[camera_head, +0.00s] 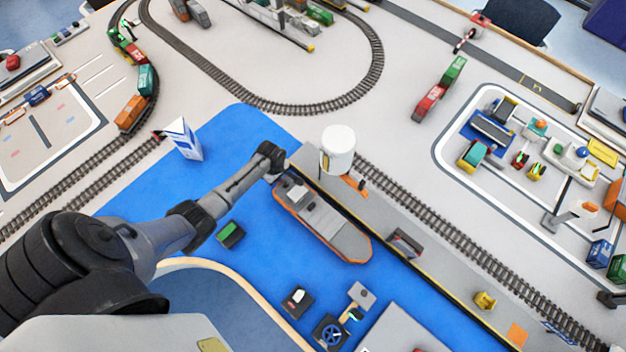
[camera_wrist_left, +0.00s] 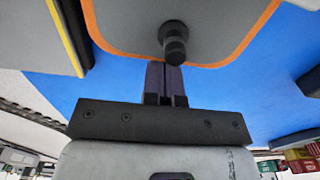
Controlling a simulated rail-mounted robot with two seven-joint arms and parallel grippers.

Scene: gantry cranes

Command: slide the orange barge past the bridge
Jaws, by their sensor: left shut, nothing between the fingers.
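The orange-rimmed barge (camera_head: 345,243) with a grey deck floats on the blue water, alongside the grey quay. In the left wrist view its deck (camera_wrist_left: 125,22) and curved orange rim fill the upper part, with a dark knob (camera_wrist_left: 173,40) near the edge. My left gripper (camera_head: 272,177) is at the barge's upper-left end. Its fingers (camera_wrist_left: 165,80) are shut and empty, close to the knob; I cannot tell whether they touch it. I cannot make out the bridge for sure; a white-and-blue upright piece (camera_head: 182,138) stands at the upper-left water edge. My right gripper is not in view.
A white cylinder (camera_head: 338,148) stands on the quay (camera_head: 405,270) beside the barge. A small dark-and-green block (camera_head: 230,234) lies on the water to the left. Open water (camera_head: 185,185) lies beyond the barge's upper-left end. Controls stand at the lower water edge.

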